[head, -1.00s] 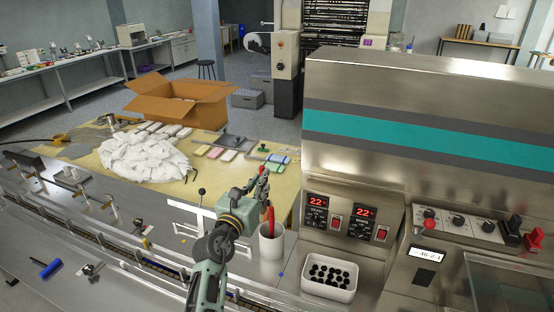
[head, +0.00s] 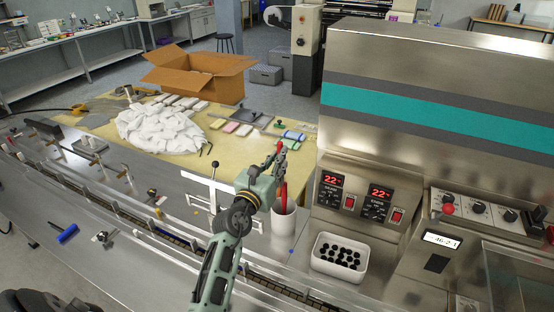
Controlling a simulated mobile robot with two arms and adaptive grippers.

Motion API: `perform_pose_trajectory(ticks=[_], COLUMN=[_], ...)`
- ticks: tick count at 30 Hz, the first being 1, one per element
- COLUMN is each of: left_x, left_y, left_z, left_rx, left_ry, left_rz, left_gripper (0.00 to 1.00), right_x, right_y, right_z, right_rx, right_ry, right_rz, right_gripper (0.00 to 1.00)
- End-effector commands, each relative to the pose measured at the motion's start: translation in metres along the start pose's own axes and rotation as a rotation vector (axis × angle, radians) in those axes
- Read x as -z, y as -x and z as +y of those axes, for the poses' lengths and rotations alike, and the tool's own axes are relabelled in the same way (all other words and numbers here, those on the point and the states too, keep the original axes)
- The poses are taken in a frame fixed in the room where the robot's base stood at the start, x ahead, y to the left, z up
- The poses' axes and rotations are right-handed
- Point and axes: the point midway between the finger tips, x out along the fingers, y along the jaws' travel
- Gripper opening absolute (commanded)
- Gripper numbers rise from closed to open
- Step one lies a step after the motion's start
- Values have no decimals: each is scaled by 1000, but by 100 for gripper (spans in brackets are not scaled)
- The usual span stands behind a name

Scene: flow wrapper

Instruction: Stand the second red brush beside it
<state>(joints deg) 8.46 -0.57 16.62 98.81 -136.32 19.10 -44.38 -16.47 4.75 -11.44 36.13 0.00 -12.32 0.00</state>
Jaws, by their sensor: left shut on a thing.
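A white cup (head: 284,224) stands on the steel machine deck, left of the control panel. A red brush (head: 283,195) is upright, with its lower part inside the cup. My left gripper (head: 281,162) is directly above the cup, shut on a red brush at its upper part. A bit of red also shows at the top of the gripper. The gripper covers much of the upper brush, and the cup wall hides the lower end. I cannot tell one brush from two in the cup. My right gripper is out of view.
A white bin (head: 315,266) of black round pieces stands right of the cup. The steel machine housing (head: 430,155) rises behind it. A white bracket with a black-knobbed lever (head: 213,183) stands left of the cup. The yellow table (head: 180,165) behind holds a white pile and a cardboard box.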

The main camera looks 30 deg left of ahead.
Motion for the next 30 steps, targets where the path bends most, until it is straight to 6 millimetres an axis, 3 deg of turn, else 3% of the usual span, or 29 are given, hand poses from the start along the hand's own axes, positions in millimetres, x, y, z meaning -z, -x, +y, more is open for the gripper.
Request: perform_pose_trajectory(ticks=[1,15,24,30], left_x=[23,59,76,90], left_y=[2,5,5,6], left_z=[-2,-2,-1,-1], left_rx=[7,6,5,5], left_ry=[0,-1,0,0], left_rz=[29,30,21,20], left_gripper=[0,0,0,0], right_x=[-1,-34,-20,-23], right_y=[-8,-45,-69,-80], right_z=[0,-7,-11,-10], right_rx=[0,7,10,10], right_ry=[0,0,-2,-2], right_rz=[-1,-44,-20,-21], right_gripper=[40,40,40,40])
